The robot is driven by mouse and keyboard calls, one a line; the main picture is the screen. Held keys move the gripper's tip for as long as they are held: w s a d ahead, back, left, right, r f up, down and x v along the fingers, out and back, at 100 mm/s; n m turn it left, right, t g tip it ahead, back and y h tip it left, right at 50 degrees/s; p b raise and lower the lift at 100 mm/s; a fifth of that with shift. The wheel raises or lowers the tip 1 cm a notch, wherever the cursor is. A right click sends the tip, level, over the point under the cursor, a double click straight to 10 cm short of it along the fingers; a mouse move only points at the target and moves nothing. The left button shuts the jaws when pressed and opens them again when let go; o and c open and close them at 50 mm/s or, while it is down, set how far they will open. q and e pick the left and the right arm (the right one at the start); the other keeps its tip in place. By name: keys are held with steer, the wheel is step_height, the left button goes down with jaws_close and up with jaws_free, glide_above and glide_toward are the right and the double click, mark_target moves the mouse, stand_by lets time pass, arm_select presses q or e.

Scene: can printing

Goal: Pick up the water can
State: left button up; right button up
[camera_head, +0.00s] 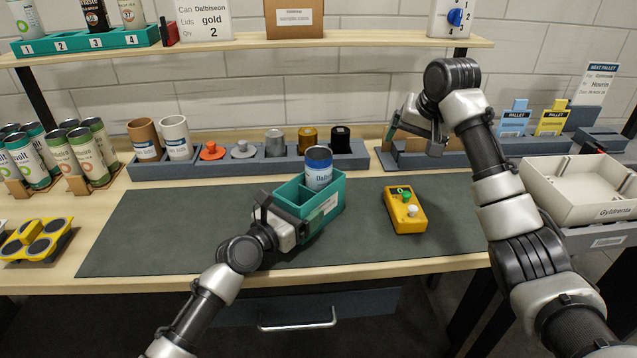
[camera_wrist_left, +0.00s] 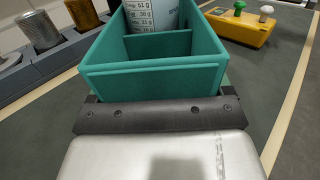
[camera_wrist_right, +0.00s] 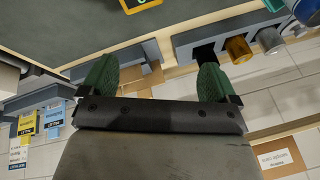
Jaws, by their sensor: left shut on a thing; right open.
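A white can with a blue label and dark lid (camera_head: 318,168) stands upright in the far compartment of a teal two-part box (camera_head: 328,215) on the dark mat. In the left wrist view the can's lower label (camera_wrist_left: 150,14) shows; the near compartment (camera_wrist_left: 155,55) is empty. My left gripper (camera_head: 277,214) is shut on the near end wall of the teal box. My right gripper (camera_head: 408,128) is open and empty, above the grey rack at the back right; its green fingers (camera_wrist_right: 155,78) are spread in the right wrist view. I cannot tell which can is the water can.
A yellow button box (camera_head: 405,212) sits right of the teal box. Behind, a long grey rack (camera_head: 225,167) holds two mugs, lids and small cylinders. Several cans stand at the left beside a yellow tray (camera_head: 38,238). A beige crate (camera_head: 578,190) is at the right. The mat (camera_head: 150,230) is clear at left.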

mark_target(320, 155)
steer(key=s+a+r+n, duration=0.2)
steer(key=a+r+n, duration=0.1)
steer(key=a, duration=0.7)
steer(key=s+a+r+n, duration=0.2)
steer(key=a+r+n, duration=0.15)
steer(key=a, duration=0.55)
steer(key=x, duration=0.6)
steer(key=shift+s+f, duration=0.1)
steer(key=shift+s, duration=0.25)
steer(key=shift+d+x, duration=0.15)
steer(key=shift+x, duration=0.95)
steer(key=shift+d+x, duration=0.2)
steer(key=shift+x, duration=0.85)
steer(key=shift+d+x, duration=0.15)
steer(key=shift+x, duration=0.95)
steer(key=shift+w, duration=0.1)
steer(key=c, duration=1.2)
